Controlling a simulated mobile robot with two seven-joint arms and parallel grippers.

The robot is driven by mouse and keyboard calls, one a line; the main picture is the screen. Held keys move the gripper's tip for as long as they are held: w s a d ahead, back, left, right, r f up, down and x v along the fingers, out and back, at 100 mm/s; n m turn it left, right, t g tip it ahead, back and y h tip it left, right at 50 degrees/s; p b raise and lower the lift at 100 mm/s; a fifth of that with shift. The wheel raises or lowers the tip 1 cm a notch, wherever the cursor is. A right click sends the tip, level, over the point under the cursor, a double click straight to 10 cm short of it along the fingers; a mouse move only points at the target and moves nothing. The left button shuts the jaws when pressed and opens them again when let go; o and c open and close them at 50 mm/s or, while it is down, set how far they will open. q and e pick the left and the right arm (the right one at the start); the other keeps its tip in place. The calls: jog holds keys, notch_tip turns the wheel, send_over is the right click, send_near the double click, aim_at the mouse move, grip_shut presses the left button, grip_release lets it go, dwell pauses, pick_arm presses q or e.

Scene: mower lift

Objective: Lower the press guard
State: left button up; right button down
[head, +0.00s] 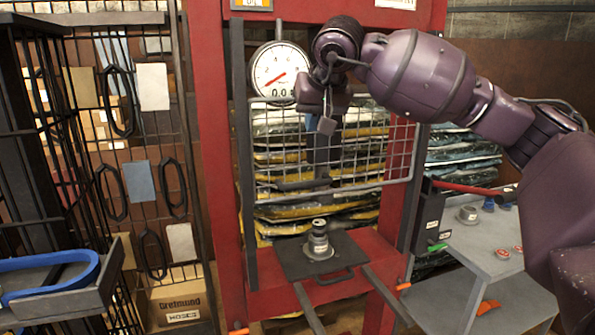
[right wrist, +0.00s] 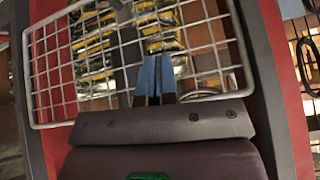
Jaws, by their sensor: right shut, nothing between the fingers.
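The press guard (head: 275,150) is a wire mesh panel in a light metal frame, hung across the red press frame (head: 212,150). Its lower edge is above the press plate (head: 345,245). A dark bar handle (head: 303,184) shows near the lower edge of the guard. My right gripper (head: 326,125) is shut and empty, pointing down in front of the upper mesh. In the right wrist view its blue-grey fingertips (right wrist: 154,75) are together in front of the guard (right wrist: 75,60); I cannot tell whether they touch it. My left gripper is not in view.
A round dial gauge (head: 280,72) hangs at the upper left of the press. A grey side table (head: 470,255) stands at the right, a black wire rack (head: 60,140) at the left.

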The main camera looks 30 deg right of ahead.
jog(key=n+p, duration=0.1)
send_over(309, 184)
jog(key=f, duration=0.8)
jog(key=shift+w, duration=0.3)
notch_tip(309, 184, down, 3)
jog(key=shift+s+f+p, duration=0.15)
jog(key=shift+p, duration=0.2)
jog(key=shift+s+f, duration=0.1)
jog(key=shift+f, duration=0.5)
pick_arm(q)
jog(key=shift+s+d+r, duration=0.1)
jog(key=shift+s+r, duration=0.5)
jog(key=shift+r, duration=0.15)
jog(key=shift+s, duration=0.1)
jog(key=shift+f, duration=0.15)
pick_arm(e)
jog(key=shift+f, duration=0.15)
